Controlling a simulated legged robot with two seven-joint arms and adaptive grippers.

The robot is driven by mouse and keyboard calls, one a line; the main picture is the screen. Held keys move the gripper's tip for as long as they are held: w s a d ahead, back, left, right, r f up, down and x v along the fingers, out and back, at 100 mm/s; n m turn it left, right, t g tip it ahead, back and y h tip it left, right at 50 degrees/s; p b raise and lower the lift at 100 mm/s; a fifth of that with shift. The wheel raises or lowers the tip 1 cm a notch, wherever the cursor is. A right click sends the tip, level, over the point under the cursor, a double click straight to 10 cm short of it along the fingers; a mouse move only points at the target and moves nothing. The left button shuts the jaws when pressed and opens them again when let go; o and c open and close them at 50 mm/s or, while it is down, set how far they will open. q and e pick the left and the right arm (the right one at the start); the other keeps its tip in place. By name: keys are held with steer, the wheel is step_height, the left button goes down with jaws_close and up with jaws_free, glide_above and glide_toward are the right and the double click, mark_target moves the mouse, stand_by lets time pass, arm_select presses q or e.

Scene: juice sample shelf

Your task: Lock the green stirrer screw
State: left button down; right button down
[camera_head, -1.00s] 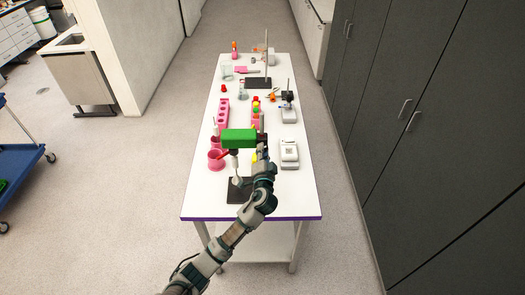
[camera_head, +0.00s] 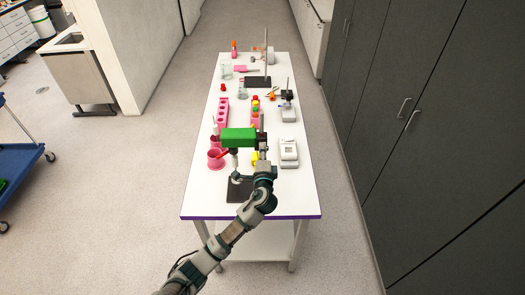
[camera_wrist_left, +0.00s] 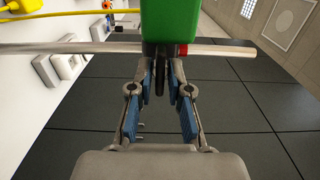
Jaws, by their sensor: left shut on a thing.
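The green stirrer (camera_head: 239,138) is held up over the near part of the table, beside a grey stand rod (camera_head: 262,122). Its green body also fills the top middle of the left wrist view (camera_wrist_left: 167,20). A silver rod (camera_wrist_left: 225,48) crosses that view at the green body's lower end. My left gripper (camera_head: 262,150) is at the stirrer's right end; its tips are hard to make out there. In the left wrist view, its blue-padded fingers (camera_wrist_left: 160,78) close in on a dark screw-like piece (camera_wrist_left: 159,72) below the green body. My right gripper is not in view.
The stand's black base (camera_head: 238,193) rests near the table's front. A pink rack (camera_head: 222,110) and other lab items are farther back. The front left of the table is clear.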

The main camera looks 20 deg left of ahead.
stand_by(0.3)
arm_select(q)
steer(key=c, duration=1.2)
jaws_free()
steer(key=shift+d, duration=0.1)
steer(key=shift+o, duration=0.2)
steer(key=v, duration=1.2)
